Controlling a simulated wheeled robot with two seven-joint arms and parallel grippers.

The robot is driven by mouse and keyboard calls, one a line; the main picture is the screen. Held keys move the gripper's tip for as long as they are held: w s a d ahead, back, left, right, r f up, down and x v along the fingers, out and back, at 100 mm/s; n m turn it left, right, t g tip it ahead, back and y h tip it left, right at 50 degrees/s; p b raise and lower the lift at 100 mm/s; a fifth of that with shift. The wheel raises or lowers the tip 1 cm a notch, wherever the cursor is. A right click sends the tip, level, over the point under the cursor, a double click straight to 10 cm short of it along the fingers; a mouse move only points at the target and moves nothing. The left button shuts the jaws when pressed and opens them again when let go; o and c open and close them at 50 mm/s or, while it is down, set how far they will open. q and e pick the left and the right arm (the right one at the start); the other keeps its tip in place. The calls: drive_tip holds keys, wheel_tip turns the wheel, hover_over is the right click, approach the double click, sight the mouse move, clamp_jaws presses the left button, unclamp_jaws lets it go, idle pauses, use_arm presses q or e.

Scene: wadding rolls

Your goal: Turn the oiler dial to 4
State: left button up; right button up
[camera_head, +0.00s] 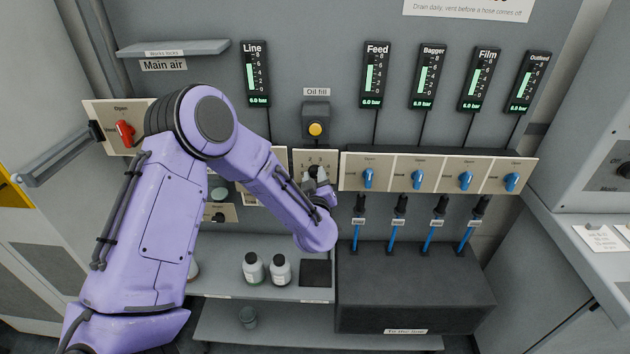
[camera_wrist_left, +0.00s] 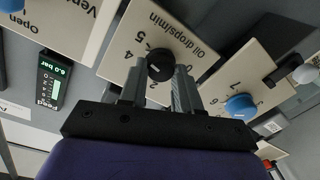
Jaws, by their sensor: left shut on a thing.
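The oiler dial is a black round knob (camera_wrist_left: 160,67) on a cream plate marked "Oil drops/min" (camera_wrist_left: 185,35) in the left wrist view. Digits including 4 and 5 are printed beside the knob. I cannot make out which digit its pointer faces. In the head view the dial's plate (camera_head: 301,157) is left of the row of blue valves, below the oil fill. My left gripper (camera_head: 317,176) is at this dial. In the left wrist view its two grey fingers (camera_wrist_left: 160,86) are shut on the knob, one on each side. My right gripper is not in view.
Blue valve knobs (camera_head: 417,179) stand close to the right of the dial. The yellow-buttoned oil fill (camera_head: 316,129) is just above it. A shelf below holds two white bottles (camera_head: 280,268). A dark box (camera_head: 415,285) juts out at lower right. A red knob (camera_head: 125,132) is far left.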

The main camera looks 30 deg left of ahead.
use_arm(q)
drive_tip(key=n+b, duration=0.2)
drive_tip(key=n, duration=0.3)
drive_tip(key=shift+f+n, duration=0.1)
drive_tip(key=shift+n, duration=0.2)
drive_tip(key=shift+n+b, duration=0.3)
drive_tip(key=shift+b, duration=0.05)
drive_tip(key=o, duration=1.1)
drive_tip(key=shift+c, duration=0.2)
drive_tip(key=shift+s, duration=0.1)
drive_tip(key=b+v, duration=0.2)
drive_tip(key=v, duration=0.8)
drive_tip(key=shift+s+b, duration=0.2)
drive_tip(key=shift+b, duration=0.2)
